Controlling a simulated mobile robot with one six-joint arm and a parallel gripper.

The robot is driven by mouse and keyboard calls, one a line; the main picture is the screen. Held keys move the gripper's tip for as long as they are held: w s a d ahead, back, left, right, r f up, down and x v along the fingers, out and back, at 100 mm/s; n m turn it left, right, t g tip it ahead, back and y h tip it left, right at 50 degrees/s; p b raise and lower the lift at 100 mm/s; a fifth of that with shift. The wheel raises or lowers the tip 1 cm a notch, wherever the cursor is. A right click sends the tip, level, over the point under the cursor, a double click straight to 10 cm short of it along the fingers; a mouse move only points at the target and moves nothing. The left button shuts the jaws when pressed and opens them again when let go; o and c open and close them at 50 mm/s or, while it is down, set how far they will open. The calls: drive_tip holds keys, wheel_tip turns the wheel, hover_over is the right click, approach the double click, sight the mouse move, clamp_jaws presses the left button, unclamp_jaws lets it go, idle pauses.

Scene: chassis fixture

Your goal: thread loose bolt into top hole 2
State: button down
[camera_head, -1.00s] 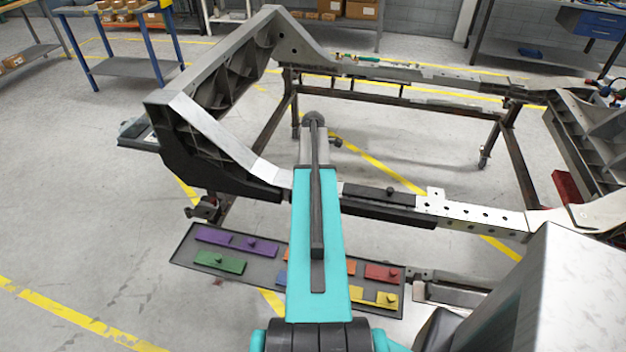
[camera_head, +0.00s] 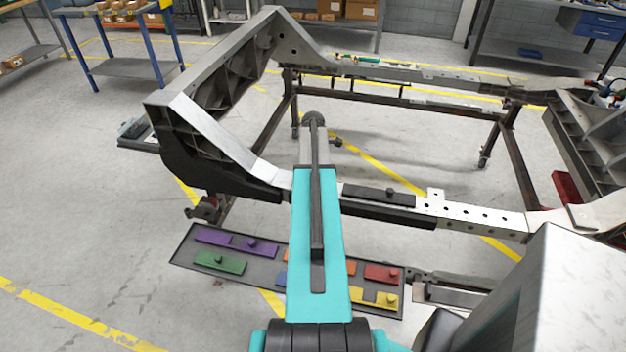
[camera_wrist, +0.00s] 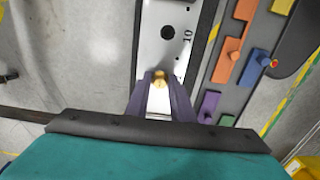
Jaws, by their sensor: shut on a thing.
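In the wrist view my gripper (camera_wrist: 160,88) has its two purple-grey fingers closed around a small brass-coloured bolt (camera_wrist: 159,77). The bolt is over the pale metal rail (camera_wrist: 152,58). A dark round hole (camera_wrist: 167,33) shows in the rail ahead of the bolt, beside a printed "10". Whether the bolt touches the rail, and what lies under it, is hidden. In the head view the rail (camera_head: 458,211) with its row of holes runs right of my teal arm. My arm hides the gripper and bolt there.
A dark tray (camera_head: 185,262) with coloured blocks bearing knobs lies beside the rail. The chassis frame (camera_head: 215,135) rises at the left. Open floor (camera_head: 90,220) lies left of the tray.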

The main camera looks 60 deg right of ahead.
drive_tip(key=shift+w+n, duration=0.1)
drive_tip(key=shift+n, duration=1.9)
drive_tip(key=shift+r+p, duration=0.45)
drive_tip(key=shift+r, duration=0.35)
drive_tip(key=shift+r+p, duration=1.05)
drive_tip(key=shift+r, duration=1)
